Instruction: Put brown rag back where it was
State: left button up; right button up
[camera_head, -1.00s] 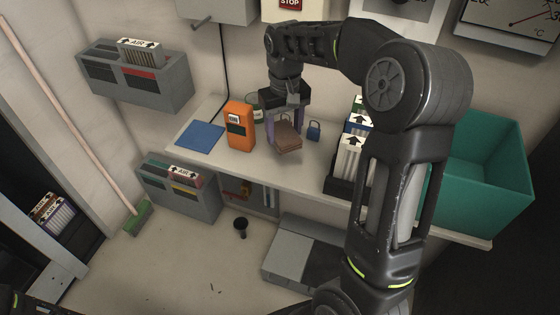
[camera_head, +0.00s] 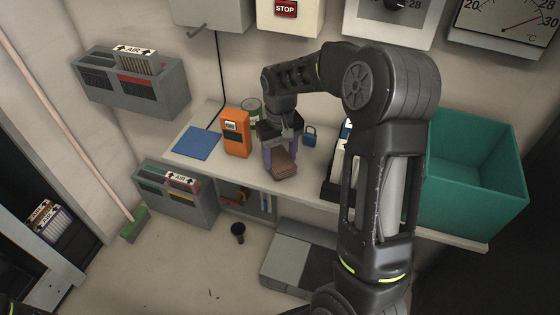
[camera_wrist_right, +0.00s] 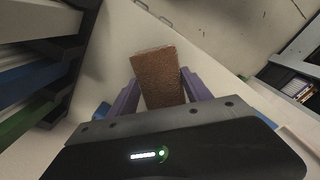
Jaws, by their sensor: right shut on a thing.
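The brown rag (camera_head: 284,164) is a folded, flat block between the fingers of my right gripper (camera_head: 281,158), close to the front edge of the shelf (camera_head: 222,168). In the right wrist view the rag (camera_wrist_right: 159,78) sits between the two purple fingers of the gripper (camera_wrist_right: 160,92), which is shut on it. I cannot tell whether the rag touches the shelf. My left gripper is not in view.
An orange device (camera_head: 236,133) and a blue mat (camera_head: 196,143) lie left of the rag. A green-rimmed tin (camera_head: 251,107) is behind; a blue padlock (camera_head: 309,136) is right. A teal bin (camera_head: 470,190) stands at the right end. A grey rack (camera_head: 180,196) hangs below.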

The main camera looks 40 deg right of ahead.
aim_at(280, 159)
jog(key=shift+f, duration=1.25)
jog(key=shift+f, duration=0.1)
jog(key=shift+f, duration=0.15)
jog(key=o, duration=1.3)
notch_tip(280, 159, up, 13)
jog(key=shift+f+b, duration=0.2)
jog(key=shift+b, duration=0.25)
jog(key=shift+f, duration=0.1)
